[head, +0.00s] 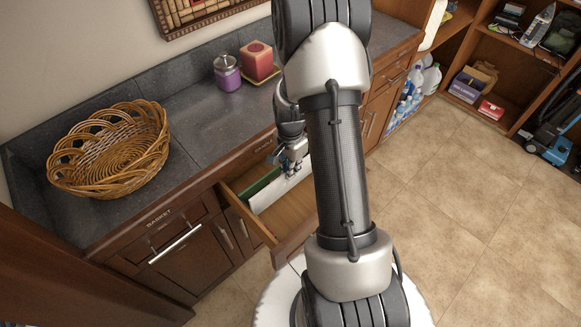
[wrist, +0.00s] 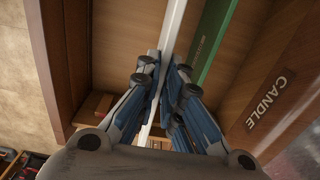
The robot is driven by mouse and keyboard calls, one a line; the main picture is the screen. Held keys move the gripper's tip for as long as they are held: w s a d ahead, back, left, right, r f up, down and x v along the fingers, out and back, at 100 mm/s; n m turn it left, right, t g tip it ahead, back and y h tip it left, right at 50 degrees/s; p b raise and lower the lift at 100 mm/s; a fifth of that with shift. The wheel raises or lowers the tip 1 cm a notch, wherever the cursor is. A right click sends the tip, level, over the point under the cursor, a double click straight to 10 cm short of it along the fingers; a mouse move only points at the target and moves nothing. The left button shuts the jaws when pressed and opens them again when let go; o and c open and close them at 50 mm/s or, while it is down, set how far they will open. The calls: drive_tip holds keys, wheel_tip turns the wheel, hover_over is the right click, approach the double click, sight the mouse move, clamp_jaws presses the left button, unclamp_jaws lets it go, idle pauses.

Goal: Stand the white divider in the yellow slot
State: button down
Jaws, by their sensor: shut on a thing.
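The white divider (head: 272,190) is a long thin panel standing on edge within the open drawer (head: 290,213), beside a green divider (head: 250,184). My gripper (head: 292,167) is over the drawer and shut on the white divider's upper edge. In the wrist view the fingers (wrist: 163,66) pinch the white divider (wrist: 176,24) from both sides. The green divider (wrist: 214,40) runs to its right, with a gap between. I cannot tell whether the white divider's lower edge touches the drawer floor. No yellow slot can be made out in either view.
A cabinet face labelled CANDLE (wrist: 267,100) borders the drawer at right in the wrist view. Small wooden blocks (wrist: 92,106) show at lower left. On the counter stand a wicker basket (head: 112,150), a purple jar (head: 227,73) and a red candle (head: 259,60).

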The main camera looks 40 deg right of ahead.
sight(291, 180)
drive_tip(key=shift+f+b, duration=2.4)
drive_tip(key=shift+f, duration=0.9)
drive_tip(key=c, duration=1.7)
unclamp_jaws()
drive_tip(key=shift+o, duration=0.2)
wheel_tip(291, 180, up, 12)
drive_tip(key=shift+r, duration=0.1)
